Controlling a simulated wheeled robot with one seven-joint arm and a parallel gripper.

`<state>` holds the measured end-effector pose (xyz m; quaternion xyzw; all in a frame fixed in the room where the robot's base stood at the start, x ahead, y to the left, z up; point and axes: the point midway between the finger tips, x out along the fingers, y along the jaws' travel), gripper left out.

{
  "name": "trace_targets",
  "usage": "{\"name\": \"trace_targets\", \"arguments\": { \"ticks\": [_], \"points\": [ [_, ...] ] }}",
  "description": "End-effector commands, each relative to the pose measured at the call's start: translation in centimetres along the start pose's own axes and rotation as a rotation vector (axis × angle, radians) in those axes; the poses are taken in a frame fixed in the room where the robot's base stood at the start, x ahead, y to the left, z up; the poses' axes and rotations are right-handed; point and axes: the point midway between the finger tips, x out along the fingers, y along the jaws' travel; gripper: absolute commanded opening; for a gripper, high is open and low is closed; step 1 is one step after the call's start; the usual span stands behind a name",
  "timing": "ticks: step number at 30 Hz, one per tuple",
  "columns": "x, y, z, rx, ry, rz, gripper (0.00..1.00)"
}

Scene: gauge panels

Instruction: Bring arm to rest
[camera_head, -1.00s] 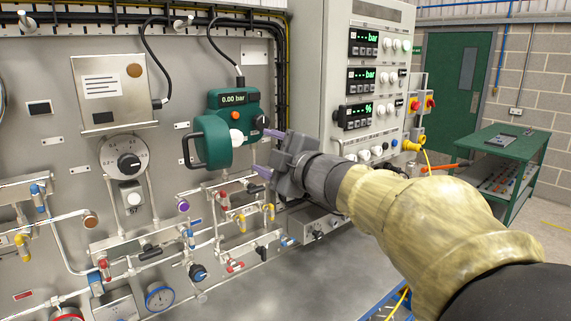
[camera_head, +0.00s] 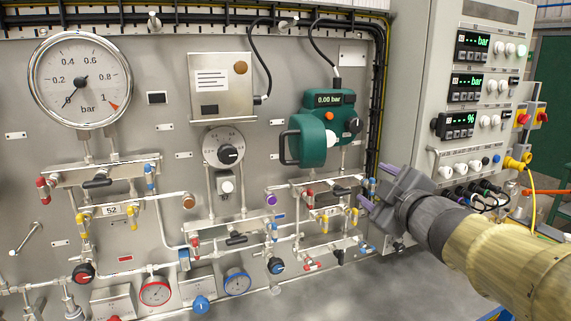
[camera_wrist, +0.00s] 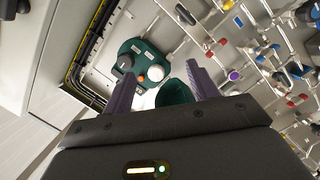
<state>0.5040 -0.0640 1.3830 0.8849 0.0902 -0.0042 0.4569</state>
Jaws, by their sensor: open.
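My gripper (camera_head: 363,195) is in the right half of the head view, at the end of my tan arm. Its two purple fingers point left toward the gauge panel and stand apart with nothing seen between them. In the wrist view my gripper (camera_wrist: 160,95) also shows both purple fingers spread. A green calibrator (camera_head: 325,130) with a display reading 0.00 bar hangs on the panel, up and left of the gripper. It also shows beyond the fingers in the wrist view (camera_wrist: 138,58). I cannot tell the exact gap from the fingers to the nearby valves.
Valve manifolds (camera_head: 105,175) and pipes cover the panel's lower part. A large dial gauge (camera_head: 80,80) hangs at upper left. A grey instrument cabinet (camera_head: 425,90) stands right of the panel, close to my arm. A bare grey surface (camera_head: 370,290) lies below.

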Motion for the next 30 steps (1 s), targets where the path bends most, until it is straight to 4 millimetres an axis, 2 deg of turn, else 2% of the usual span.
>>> {"name": "trace_targets", "arguments": {
  "ticks": [1, 4, 8, 12, 15, 18, 21, 23, 30],
  "points": [
    [0.7, -1.9, 1.4, 0.080, -0.069, -0.021, 0.59],
    [1.3, -5.8, 4.7, 0.241, -0.230, -0.060, 0.59],
    [0.5, -12.1, 8.4, 0.439, -0.456, -0.137, 0.59],
    [-2.3, -19.7, 11.4, 0.630, -0.719, -0.244, 0.59],
    [-5.4, -24.8, 12.5, 0.748, -0.908, -0.330, 0.59],
    [-8.6, -29.0, 12.7, 0.843, -1.073, -0.407, 0.59],
    [-10.8, -31.4, 12.5, 0.901, -1.179, -0.457, 0.59],
    [-11.5, -32.1, 12.4, 0.918, -1.210, -0.472, 0.59],
    [-11.7, -32.4, 12.4, 0.925, -1.221, -0.477, 0.59]
  ]
}}
